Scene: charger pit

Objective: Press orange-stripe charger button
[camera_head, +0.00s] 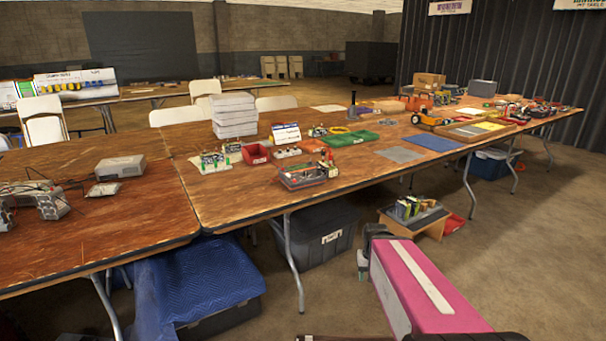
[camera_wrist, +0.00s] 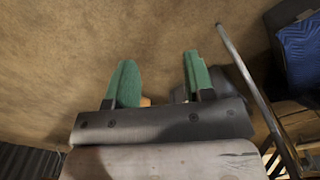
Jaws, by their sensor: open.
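My gripper (camera_wrist: 158,60) is open and empty in the wrist view, its two green fingers apart over bare floor. In the head view, part of it shows low, in front of the tables and away from the tabletop things. I cannot make out an orange-stripe charger or its button. A pale grey box (camera_head: 120,167) stands on the left table, and darker grey devices (camera_head: 52,205) with cables lie at that table's left edge. I cannot tell whether any of these is a charger. A clear-sided box (camera_head: 303,176) with red parts stands near the front edge of the middle table.
The long wooden tables (camera_head: 105,225) have metal legs, one close in the wrist view (camera_wrist: 245,75). A blue cloth (camera_head: 200,275) covers a bin below. A dark bin (camera_head: 315,240) and a small wooden stand (camera_head: 412,215) are on the floor. Floor at right is clear.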

